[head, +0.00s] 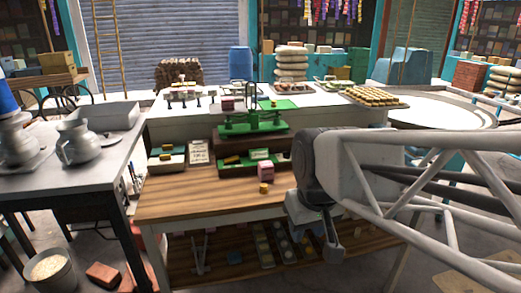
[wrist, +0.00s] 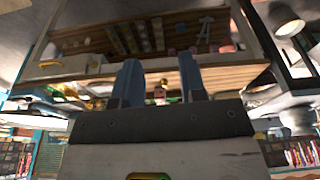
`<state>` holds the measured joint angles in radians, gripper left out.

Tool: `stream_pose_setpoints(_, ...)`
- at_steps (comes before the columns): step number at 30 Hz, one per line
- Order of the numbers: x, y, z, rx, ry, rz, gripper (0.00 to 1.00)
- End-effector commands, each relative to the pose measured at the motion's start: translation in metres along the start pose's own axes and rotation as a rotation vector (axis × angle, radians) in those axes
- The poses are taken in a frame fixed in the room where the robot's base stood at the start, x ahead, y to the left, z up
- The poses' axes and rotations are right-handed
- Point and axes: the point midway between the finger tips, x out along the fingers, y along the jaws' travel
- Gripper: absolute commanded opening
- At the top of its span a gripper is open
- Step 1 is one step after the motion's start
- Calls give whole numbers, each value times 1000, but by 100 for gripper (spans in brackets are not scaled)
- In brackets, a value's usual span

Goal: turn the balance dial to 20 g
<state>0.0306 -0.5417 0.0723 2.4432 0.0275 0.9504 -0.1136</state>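The green balance (head: 252,124) stands on a dark raised stand at the back of the wooden counter in the head view. Its dial is too small to make out, and I cannot read any setting. My gripper (head: 328,245) hangs at the counter's front right, well in front of the balance and apart from it. In the wrist view my gripper (wrist: 159,72) shows two blue-grey fingers spread apart with nothing held between them. The wrist picture looks upside down, and I cannot pick out the dial there.
A pink-and-white block (head: 263,168) and a small yellow piece (head: 263,188) sit on the wooden counter (head: 190,203). Green trays (head: 232,170) with small goods lie behind them. A grey table (head: 40,165) with metal jugs (head: 78,142) stands left. The counter's front left is clear.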

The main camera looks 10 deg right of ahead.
Motion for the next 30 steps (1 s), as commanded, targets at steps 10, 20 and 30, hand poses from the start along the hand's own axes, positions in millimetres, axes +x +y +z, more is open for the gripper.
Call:
stream_pose_setpoints(10, -7, 15, -87, -125, -14, -43, 38)
stream_pose_setpoints(20, -3, 35, -169, -247, -16, -86, 38)
stream_pose_setpoints(30, 12, 61, -251, -372, -8, -130, 38)
